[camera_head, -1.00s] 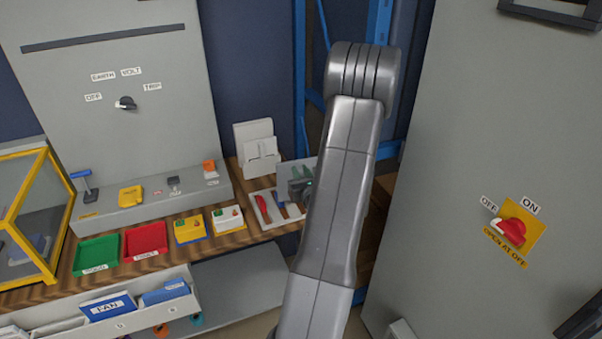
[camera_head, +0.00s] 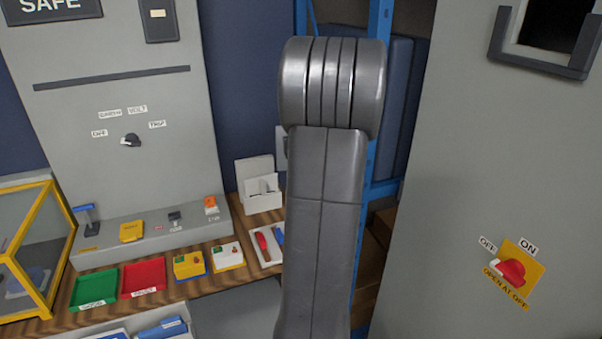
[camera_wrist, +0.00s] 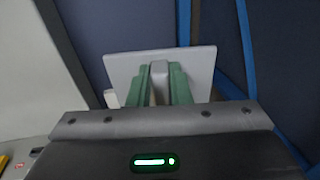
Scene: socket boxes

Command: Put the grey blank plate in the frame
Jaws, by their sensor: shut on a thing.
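The grey blank plate (camera_wrist: 200,62) is a flat light-grey panel with a handle-like block at its middle. In the wrist view my gripper (camera_wrist: 159,84) has its green fingers shut on that block, holding the plate in the air. In the head view only a sliver of the plate (camera_head: 281,145) shows left of my arm, which hides my gripper. A dark U-shaped frame (camera_head: 540,70) around a black opening is on the grey cabinet at the upper right, cut by the picture edge. The plate is well apart from it.
The grey cabinet (camera_head: 440,200) carries a red rotary switch (camera_head: 508,272) on a yellow plate. A wooden bench (camera_head: 60,325) at the left bears a green tray (camera_head: 95,288), a red tray (camera_head: 143,276) and small boxes. A blue rack (camera_head: 378,40) stands behind my arm.

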